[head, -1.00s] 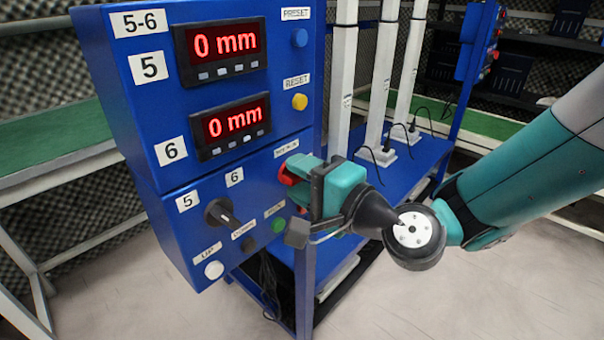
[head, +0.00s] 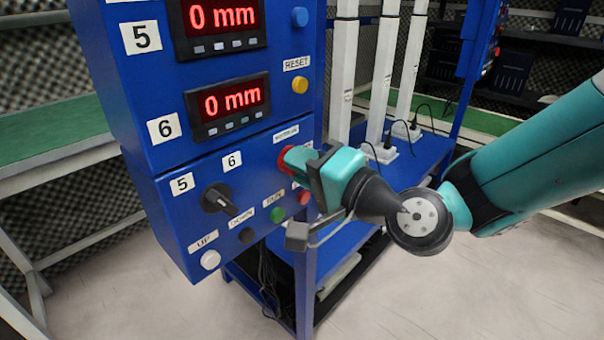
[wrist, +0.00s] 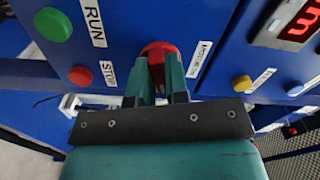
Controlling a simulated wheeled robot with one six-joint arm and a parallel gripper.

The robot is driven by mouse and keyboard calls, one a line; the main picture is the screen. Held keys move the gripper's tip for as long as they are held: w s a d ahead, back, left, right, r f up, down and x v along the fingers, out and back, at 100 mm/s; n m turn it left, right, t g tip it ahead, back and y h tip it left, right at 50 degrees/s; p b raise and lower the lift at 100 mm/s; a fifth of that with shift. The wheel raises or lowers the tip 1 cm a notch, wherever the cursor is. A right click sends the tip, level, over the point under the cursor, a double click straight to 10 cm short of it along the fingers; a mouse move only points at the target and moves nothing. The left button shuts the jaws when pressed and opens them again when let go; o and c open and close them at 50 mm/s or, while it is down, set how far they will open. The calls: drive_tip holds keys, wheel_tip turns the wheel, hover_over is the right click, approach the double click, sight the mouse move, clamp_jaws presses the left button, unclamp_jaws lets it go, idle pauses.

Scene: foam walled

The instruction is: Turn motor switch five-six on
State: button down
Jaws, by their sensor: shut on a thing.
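The red motor switch (wrist: 158,50) sits on the blue panel beside a white label (wrist: 199,60) that is hard to read in the wrist view. My gripper (wrist: 160,72) is shut on this switch, with one teal finger on either side of it. In the head view, my gripper (head: 292,160) reaches the panel from the right, and only a red edge of the switch (head: 284,161) shows behind the fingers. The fingers hide much of the switch, and its exact turn position cannot be told.
Below the switch are a green RUN button (head: 277,214) and a red STOP button (head: 304,198). A black selector knob (head: 216,198) stands at left. A yellow RESET button (head: 299,85) is above. Displays five (head: 223,18) and six (head: 232,104) read 0 mm.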

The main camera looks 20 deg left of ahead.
drive_tip(key=shift+f+n+b, duration=0.1)
drive_tip(key=shift+n+b, duration=7.1)
drive_tip(key=shift+n, duration=0.1)
drive_tip(key=c, duration=1.1)
unclamp_jaws()
